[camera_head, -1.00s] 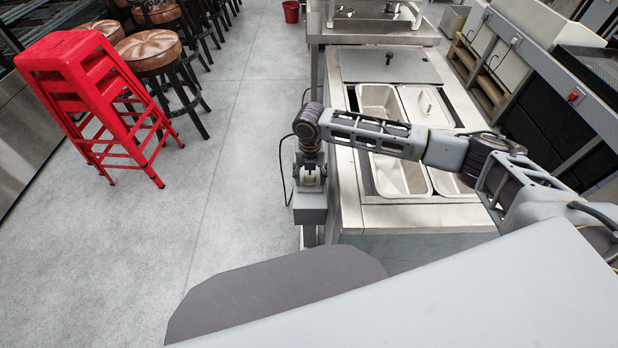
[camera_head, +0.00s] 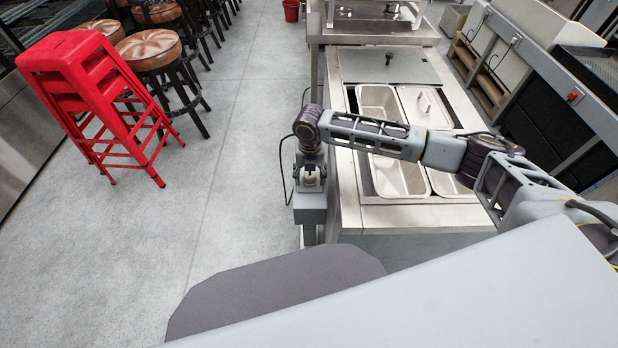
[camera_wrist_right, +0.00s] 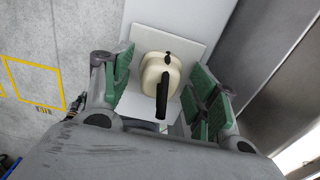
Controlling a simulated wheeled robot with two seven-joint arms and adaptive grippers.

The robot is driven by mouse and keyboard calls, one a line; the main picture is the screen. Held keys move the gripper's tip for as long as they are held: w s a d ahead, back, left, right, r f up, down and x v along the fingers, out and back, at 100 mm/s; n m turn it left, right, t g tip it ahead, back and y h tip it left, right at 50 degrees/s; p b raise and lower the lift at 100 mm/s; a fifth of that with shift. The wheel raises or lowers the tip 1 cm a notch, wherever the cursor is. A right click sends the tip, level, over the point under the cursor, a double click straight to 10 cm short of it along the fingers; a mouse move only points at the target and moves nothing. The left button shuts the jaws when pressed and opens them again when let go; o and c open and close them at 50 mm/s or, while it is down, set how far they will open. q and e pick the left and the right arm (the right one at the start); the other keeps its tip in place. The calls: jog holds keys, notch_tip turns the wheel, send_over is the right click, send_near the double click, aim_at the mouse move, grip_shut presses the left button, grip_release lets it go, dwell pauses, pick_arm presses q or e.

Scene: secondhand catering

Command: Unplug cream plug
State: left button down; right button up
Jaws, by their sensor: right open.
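The cream plug (camera_wrist_right: 158,72) shows in the right wrist view, a rounded block with a black cord end pointing towards the camera. It sits against a white square plate (camera_wrist_right: 183,38). My right gripper (camera_wrist_right: 161,68) is open, with one green-padded finger on each side of the plug; gaps show between the pads and the plug. In the head view my right gripper (camera_head: 309,160) is at the left side of the steel counter, above a grey box (camera_head: 310,210). The plug cannot be told apart clearly there. My left gripper is not in view.
The steel counter (camera_head: 350,208) with inset pans (camera_head: 401,178) lies under my right arm. A stack of red stools (camera_head: 85,85) and brown-seated stools (camera_head: 150,50) stands at left. The grey floor (camera_head: 225,150) between them is clear.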

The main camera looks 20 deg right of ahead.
aim_at(310, 174)
jog(key=shift+c, duration=0.4)
grip_shut()
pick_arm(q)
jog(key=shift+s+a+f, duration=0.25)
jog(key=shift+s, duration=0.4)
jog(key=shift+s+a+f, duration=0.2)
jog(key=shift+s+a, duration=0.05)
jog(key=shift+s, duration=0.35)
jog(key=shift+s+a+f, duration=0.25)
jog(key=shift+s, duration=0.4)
